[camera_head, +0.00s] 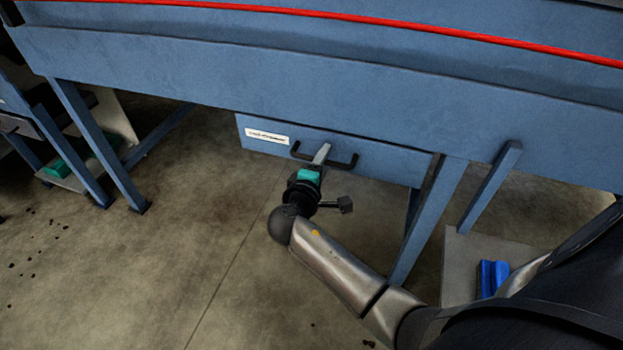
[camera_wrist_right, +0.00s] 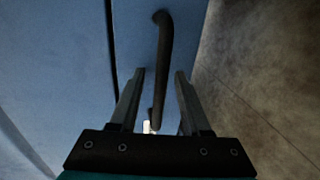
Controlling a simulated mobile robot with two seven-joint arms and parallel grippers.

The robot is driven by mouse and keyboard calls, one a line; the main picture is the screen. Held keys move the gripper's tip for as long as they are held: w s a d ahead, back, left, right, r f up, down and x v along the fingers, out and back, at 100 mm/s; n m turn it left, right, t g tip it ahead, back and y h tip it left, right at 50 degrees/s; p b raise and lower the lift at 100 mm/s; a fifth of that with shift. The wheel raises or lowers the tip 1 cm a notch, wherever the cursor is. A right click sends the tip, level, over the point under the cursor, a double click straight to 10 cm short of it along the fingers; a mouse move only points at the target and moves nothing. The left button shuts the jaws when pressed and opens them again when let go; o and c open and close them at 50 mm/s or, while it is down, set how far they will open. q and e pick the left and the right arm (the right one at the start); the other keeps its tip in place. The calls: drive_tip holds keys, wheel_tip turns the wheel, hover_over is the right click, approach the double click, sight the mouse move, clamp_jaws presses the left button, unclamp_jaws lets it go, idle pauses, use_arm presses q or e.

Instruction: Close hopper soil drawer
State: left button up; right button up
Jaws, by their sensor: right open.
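The soil drawer (camera_head: 365,156) has a blue front with a white label and hangs under the blue hopper body (camera_head: 250,70). Its black bar handle (camera_head: 343,164) is on the front. My right gripper (camera_head: 322,152) is at the middle of the handle. In the right wrist view my right gripper (camera_wrist_right: 158,75) is open, with the black handle (camera_wrist_right: 164,50) running between its two fingers. I cannot tell whether a finger touches it. How far the drawer stands out is hard to tell from this angle. My left gripper is not in view.
Blue frame legs (camera_head: 428,220) stand to the right of the drawer, and another leg (camera_head: 98,145) stands at the left. A blue object (camera_head: 492,278) sits on a grey plate at the lower right. The concrete floor (camera_head: 190,240) in front is mostly clear, with scattered dark crumbs.

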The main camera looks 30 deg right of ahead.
use_arm(q)
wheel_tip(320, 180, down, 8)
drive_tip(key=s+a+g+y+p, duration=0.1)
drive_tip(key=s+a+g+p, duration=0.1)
drive_tip(key=p, duration=0.3)
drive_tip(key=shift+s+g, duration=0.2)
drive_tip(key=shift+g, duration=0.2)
use_arm(e)
drive_tip(key=v, duration=1.4)
drive_tip(key=shift+s+a, duration=0.2)
drive_tip(key=shift+a, duration=0.1)
